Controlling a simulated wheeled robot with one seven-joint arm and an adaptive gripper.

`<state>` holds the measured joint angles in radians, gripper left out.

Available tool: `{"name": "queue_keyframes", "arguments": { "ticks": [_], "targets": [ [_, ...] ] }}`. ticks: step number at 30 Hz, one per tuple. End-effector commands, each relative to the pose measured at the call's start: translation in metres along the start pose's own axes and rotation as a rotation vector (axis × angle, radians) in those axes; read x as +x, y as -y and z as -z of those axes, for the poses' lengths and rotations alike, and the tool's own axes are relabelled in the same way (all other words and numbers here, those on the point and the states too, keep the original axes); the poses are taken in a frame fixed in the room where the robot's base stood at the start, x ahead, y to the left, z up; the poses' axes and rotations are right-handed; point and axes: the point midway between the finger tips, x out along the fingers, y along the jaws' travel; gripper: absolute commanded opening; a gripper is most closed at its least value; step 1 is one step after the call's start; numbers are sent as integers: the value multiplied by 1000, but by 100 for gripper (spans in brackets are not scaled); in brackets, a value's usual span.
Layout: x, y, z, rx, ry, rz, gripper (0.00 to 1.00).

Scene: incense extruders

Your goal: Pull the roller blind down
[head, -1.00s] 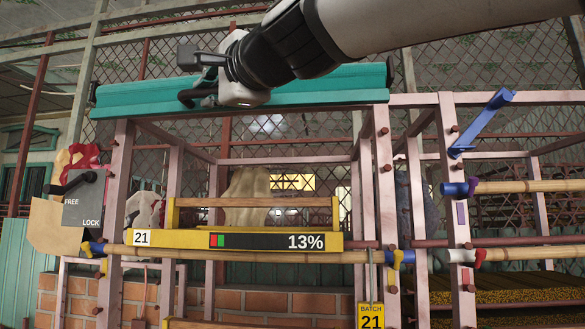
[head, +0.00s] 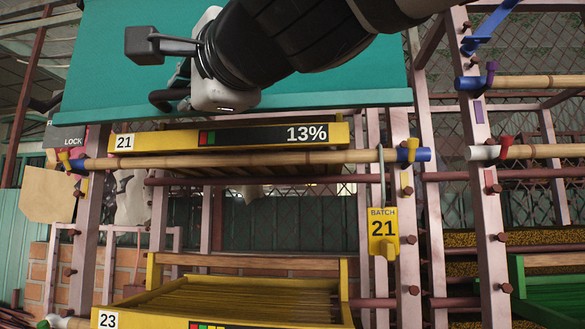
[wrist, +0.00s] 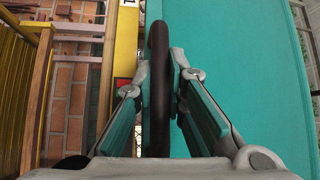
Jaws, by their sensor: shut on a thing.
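The roller blind (head: 115,75) is a teal sheet hanging partly unrolled in the head view, with its bottom bar (head: 340,110) just above the yellow tray labelled 21. The sheet also fills the right of the wrist view (wrist: 255,80). A dark pull handle (wrist: 158,60) stands beside the blind's edge in the wrist view. My gripper (wrist: 160,85) is shut on this handle, a finger on either side. In the head view my gripper (head: 175,95) is in front of the blind's lower left part, and my wrist hides part of the sheet.
Tray 21 (head: 160,140) rests behind a bamboo pole (head: 240,160), and tray 23 (head: 250,300) is lower. A yellow batch tag (head: 383,226) hangs at the right. A partly cut-off LOCK plate (head: 66,138) is at the left. The space between the trays is open.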

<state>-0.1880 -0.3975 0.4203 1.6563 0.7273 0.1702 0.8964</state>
Motion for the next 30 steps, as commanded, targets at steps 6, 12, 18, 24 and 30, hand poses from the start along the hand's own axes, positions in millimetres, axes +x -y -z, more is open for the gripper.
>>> {"name": "queue_keyframes", "arguments": {
  "ticks": [6,12,18,24,30],
  "targets": [
    [-4,-42,-5,-2,1,-1,0],
    [-7,-58,-7,-2,1,-1,0],
    [-8,-63,-8,-2,1,-1,0],
    [-8,-63,-8,-2,0,-1,0],
    [-8,-62,-8,-2,0,0,26]
  ]
}}
